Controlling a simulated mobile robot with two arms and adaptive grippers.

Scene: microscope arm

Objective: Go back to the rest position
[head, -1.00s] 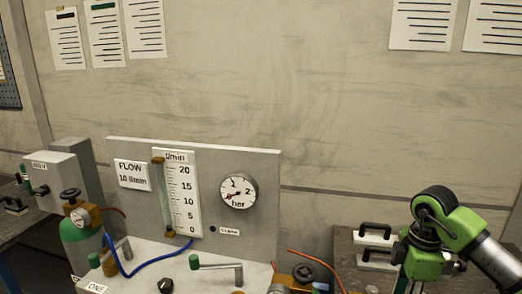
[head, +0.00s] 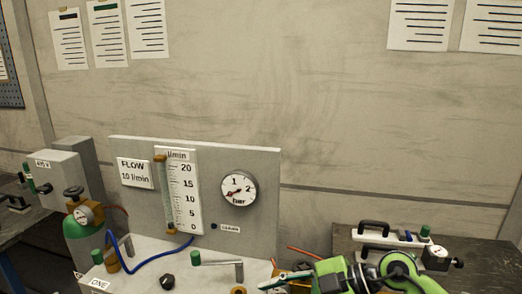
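My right arm, green and black, comes in low at the right of the head view. Its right gripper (head: 284,281) is at the bottom edge, pointing left, in front of the panel's base at its right end. Dark, thin finger parts show there, but the frame's edge cuts them and I cannot tell whether they are open or shut. I see nothing clearly held. My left gripper is not in view.
A grey panel (head: 261,215) carries a flow tube (head: 168,195) and a round gauge (head: 239,188). A green cylinder (head: 82,245) with a valve stands at left. A lever with a green knob (head: 195,258) is on the base.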

